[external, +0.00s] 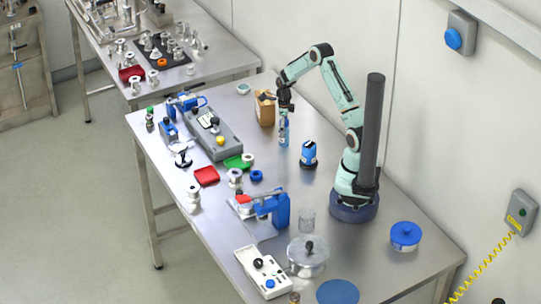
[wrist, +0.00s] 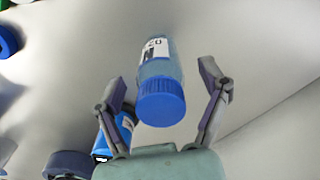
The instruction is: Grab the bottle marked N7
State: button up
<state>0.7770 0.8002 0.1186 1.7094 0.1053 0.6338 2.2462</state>
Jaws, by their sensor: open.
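A clear bottle with a blue cap (wrist: 160,100) and a white label stands between the spread fingers of my gripper (wrist: 165,95) in the wrist view. Gaps show on both sides of its cap. Its label is turned and too small to read surely, so I cannot tell whether it says N7. In the external view this bottle (external: 284,132) is on the table directly below my open gripper (external: 285,107).
A brown box (external: 265,110) stands close to the left of the gripper. A grey device (external: 213,134), a red pad (external: 206,176) and a blue clamp-like device (external: 272,207) lie further left and forward. Bare table lies around the second bottle.

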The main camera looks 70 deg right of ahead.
jog(key=shift+f, duration=0.2)
jog(key=c, duration=1.3)
jog(key=shift+o, duration=0.2)
